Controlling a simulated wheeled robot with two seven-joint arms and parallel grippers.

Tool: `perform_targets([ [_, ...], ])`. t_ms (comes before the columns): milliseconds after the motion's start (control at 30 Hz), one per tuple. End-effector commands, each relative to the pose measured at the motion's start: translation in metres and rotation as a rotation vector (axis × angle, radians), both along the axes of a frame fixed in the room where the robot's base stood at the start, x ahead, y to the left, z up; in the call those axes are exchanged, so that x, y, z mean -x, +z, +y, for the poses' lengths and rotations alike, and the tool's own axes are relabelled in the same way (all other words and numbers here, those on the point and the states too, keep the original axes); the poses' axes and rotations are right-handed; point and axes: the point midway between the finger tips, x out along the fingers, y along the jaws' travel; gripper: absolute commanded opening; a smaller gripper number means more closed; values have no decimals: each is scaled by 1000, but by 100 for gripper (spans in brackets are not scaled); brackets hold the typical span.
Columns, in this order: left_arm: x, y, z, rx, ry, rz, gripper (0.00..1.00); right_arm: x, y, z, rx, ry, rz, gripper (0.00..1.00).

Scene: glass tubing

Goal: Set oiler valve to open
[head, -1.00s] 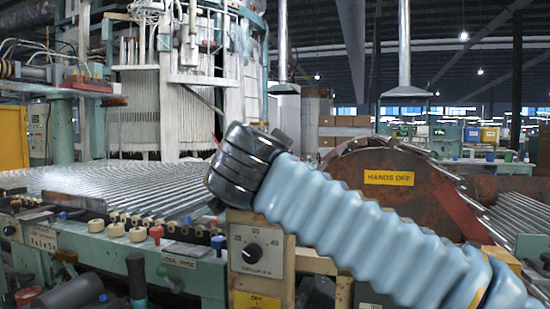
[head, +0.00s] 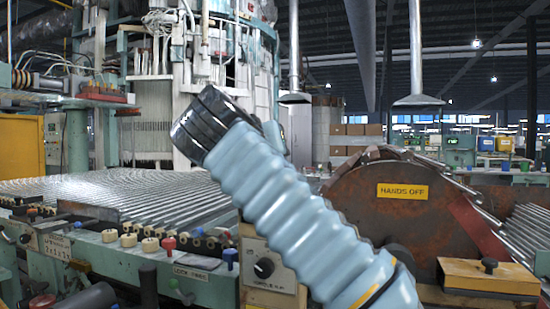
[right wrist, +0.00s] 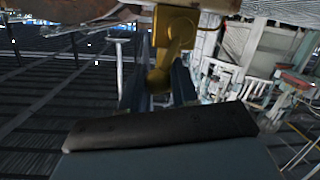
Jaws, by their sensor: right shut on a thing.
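In the right wrist view a yellow brass-coloured valve part (right wrist: 172,40) comes down from the top and ends in a rounded piece between the two dark fingers of my right gripper (right wrist: 157,78). The gripper is shut on that piece. I cannot read the valve's setting from this angle. In the head view my right arm, a blue ribbed sleeve with a black end, reaches up and left across the middle. Its fingers and the valve do not show there. My left gripper is in neither view.
A rusty round guard (head: 355,210) with a yellow HANDS OFF sign (head: 402,191) stands right of my arm. A green control bench (head: 120,262) with several knobs and a panel with a black dial (head: 264,268) lie below. Rows of glass tubes (head: 110,188) fill the left.

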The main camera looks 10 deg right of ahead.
Motion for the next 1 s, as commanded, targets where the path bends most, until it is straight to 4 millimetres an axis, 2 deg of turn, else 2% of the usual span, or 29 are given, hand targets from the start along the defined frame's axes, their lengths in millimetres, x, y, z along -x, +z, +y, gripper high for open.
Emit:
perform_targets([
  [400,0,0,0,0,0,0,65,-6,1,9,166,-1,115,0],
  [967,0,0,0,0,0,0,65,-6,1,10,191,0,133,0],
  [1000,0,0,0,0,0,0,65,-6,1,10,191,0,133,32],
])
